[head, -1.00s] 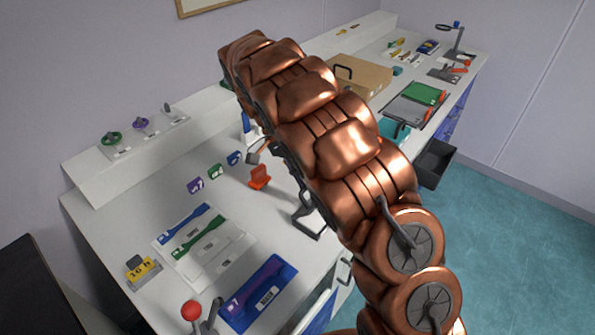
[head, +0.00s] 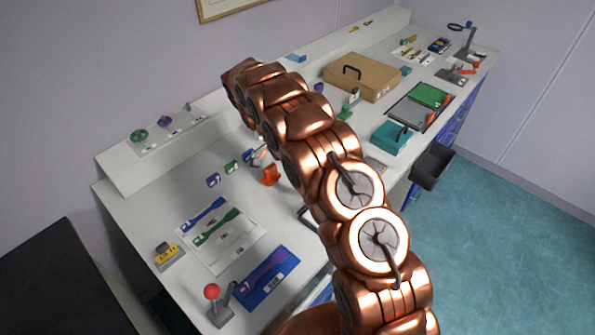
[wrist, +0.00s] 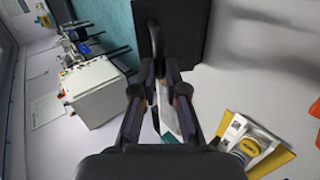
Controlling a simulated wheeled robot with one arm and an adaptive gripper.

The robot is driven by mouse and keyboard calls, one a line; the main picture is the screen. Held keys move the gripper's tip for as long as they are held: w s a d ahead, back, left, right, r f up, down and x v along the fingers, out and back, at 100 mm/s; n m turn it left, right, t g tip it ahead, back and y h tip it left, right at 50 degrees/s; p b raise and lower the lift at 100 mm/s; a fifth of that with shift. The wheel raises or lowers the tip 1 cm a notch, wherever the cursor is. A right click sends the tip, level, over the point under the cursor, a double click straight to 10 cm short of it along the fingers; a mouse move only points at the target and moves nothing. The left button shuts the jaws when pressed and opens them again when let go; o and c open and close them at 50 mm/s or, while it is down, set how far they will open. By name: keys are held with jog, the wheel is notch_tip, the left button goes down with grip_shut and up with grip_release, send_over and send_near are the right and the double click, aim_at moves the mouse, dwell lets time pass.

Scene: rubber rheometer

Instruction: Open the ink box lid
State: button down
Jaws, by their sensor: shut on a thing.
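A teal box (head: 390,139) with a black handle on top stands on the bench right of my arm in the head view. Its lid looks closed there. In the wrist view, my gripper (wrist: 160,75) is shut on a dark, arched handle (wrist: 155,38). A dark panel (wrist: 185,35) stands behind that handle. A pale piece and a teal strip (wrist: 168,138) show between the fingers. I cannot tell whether the held handle belongs to an ink box. In the head view my arm hides the gripper.
A brown case (head: 362,80) with a black handle stands at the back of the bench. A black bin (head: 433,165) hangs at the bench's side. A red-knobbed lever (head: 212,292), a blue card (head: 265,280) and a yellow-based item (head: 168,257) lie near the left end.

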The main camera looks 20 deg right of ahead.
jog(key=shift+a+f+p, duration=0.15)
jog(key=shift+f+p, duration=0.1)
jog(key=shift+p, duration=0.1)
dwell(0.3)
jog(key=c, duration=1.2)
grip_release()
jog(key=shift+r, duration=0.1)
